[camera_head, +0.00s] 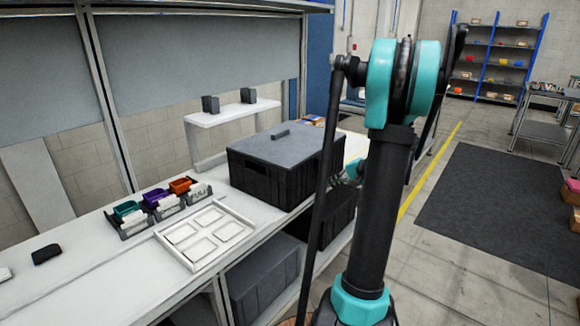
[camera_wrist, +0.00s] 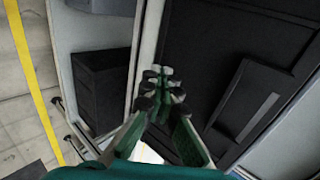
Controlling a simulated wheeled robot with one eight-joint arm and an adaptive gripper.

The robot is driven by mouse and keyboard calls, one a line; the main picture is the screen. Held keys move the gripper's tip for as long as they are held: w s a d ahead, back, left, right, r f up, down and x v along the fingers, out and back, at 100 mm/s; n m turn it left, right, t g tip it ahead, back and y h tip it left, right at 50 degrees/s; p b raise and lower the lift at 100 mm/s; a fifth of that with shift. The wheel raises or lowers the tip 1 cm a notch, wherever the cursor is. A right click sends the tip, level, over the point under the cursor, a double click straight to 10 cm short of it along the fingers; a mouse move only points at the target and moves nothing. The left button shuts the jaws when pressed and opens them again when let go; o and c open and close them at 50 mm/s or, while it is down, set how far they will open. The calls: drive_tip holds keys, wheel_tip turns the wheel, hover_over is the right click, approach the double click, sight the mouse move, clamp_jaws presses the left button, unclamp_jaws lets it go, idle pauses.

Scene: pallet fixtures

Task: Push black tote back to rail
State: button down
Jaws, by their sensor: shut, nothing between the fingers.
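The black tote (camera_head: 262,183), with a grey lid, stands upright on the white workbench. In the wrist view its dark wall (camera_wrist: 220,40) fills the upper right. My gripper (camera_head: 352,168) is at the tote's right side in the head view, partly hidden behind my arm. In the wrist view its fingertips (camera_wrist: 158,85) are together with nothing between them, close to the tote's dark wall. I cannot tell whether they touch it. A rail behind the tote is not clearly visible.
A white frame tray (camera_head: 205,235) and small colored bins (camera_head: 160,202) stand left of the tote. A raised white shelf (camera_head: 232,114) stands behind it. More dark totes (camera_head: 265,280) sit below the bench. The aisle floor at right is open.

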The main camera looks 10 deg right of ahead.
sight(289, 206)
drive_tip(key=shift+w+a, duration=2.2)
drive_tip(key=shift+w, duration=0.6)
drive_tip(key=shift+w+a, duration=2.15)
drive_tip(key=shift+w, duration=0.7)
drive_tip(key=shift+w+a, duration=2.2)
drive_tip(key=shift+w, duration=0.6)
drive_tip(key=shift+s+d, duration=0.95)
drive_tip(key=shift+s, duration=0.25)
drive_tip(key=shift+s+d, duration=0.9)
drive_tip(key=shift+s, duration=0.3)
